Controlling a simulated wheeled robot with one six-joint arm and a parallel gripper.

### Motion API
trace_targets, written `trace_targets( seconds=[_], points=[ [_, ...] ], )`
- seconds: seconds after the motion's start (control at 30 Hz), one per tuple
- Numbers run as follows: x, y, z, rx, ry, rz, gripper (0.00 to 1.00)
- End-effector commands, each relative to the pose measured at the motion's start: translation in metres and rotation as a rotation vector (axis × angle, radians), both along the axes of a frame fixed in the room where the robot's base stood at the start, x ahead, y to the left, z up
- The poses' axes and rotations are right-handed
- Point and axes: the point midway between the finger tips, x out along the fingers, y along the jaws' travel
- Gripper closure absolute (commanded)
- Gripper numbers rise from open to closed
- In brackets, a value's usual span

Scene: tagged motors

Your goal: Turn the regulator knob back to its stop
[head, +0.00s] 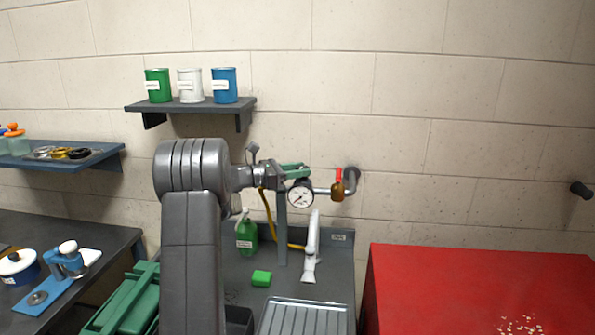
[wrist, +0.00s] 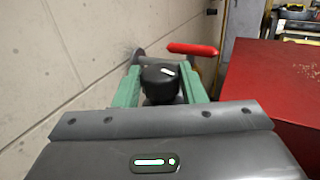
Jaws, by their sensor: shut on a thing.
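The regulator knob (wrist: 158,86) is black with a short white mark on top. It sits between the two green fingers of my gripper (wrist: 161,78) in the wrist view, and the fingers are shut on it. In the head view my gripper (head: 293,169) is at the pipe assembly on the wall, and the knob is mostly hidden there. A round white pressure gauge (head: 300,195) hangs just below the fingers. A valve with a red lever (head: 339,175) is on the pipe to the right, and its lever (wrist: 192,49) also shows in the wrist view beyond the knob.
A red cabinet (head: 450,290) stands at the right. A shelf (head: 190,106) with three cans is up left.

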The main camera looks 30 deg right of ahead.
Motion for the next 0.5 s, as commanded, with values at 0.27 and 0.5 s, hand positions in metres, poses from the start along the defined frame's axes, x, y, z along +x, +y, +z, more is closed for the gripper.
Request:
trace_targets(
  seconds=[0.27, 0.5],
  points=[
    [-0.004, -0.0007, -0.0038, -0.003, -0.003, 0.158, 0.86],
    [-0.0045, -0.0001, -0.001, -0.002, -0.002, 0.262, 0.86]
  ],
)
